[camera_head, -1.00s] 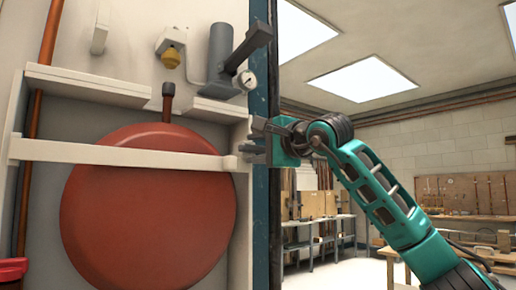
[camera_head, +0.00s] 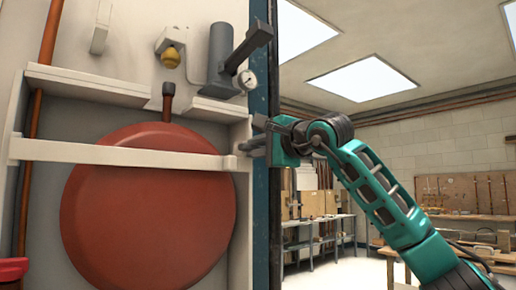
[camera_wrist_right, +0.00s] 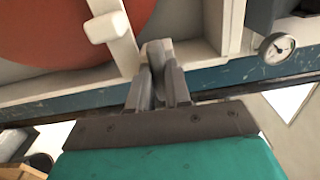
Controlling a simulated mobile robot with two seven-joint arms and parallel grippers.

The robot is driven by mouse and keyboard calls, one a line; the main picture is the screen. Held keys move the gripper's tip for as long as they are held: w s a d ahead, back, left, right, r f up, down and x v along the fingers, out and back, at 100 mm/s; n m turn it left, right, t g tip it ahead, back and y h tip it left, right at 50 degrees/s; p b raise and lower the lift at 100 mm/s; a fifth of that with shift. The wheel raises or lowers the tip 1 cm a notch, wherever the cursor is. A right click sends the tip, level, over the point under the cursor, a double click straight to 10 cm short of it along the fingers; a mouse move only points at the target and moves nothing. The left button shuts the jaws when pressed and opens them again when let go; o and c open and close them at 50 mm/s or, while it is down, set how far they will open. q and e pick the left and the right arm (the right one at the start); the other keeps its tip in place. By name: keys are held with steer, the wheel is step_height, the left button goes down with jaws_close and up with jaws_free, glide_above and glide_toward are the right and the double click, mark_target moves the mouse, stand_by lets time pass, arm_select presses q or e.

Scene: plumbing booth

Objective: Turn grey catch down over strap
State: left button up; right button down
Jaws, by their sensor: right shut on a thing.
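The white strap (camera_head: 120,153) runs across the front of the big round red vessel (camera_head: 145,225). It also shows in the wrist view (camera_wrist_right: 124,45). My right gripper (camera_head: 256,141) is at the strap's right end, beside the cabinet's edge. In the wrist view its two grey fingers (camera_wrist_right: 158,76) are shut on the grey catch (camera_wrist_right: 156,50), a short block close beside the strap. The fingers hide part of the catch, and its exact angle is hard to tell. My left gripper is not in view.
A pressure gauge (camera_head: 247,79) and a grey cylinder with a lever (camera_head: 220,55) stand above the strap's right end. A white shelf board (camera_head: 85,83) crosses above the vessel. A blue post (camera_head: 261,215) borders the cabinet. The workshop to the right is open.

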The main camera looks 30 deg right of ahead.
steer(key=m, duration=0.9)
steer(key=shift+p, duration=0.35)
steer(key=m, duration=0.4)
steer(key=shift+m, duration=2.4)
steer(key=c, duration=1.1)
jaws_free()
steer(key=shift+o, duration=0.2)
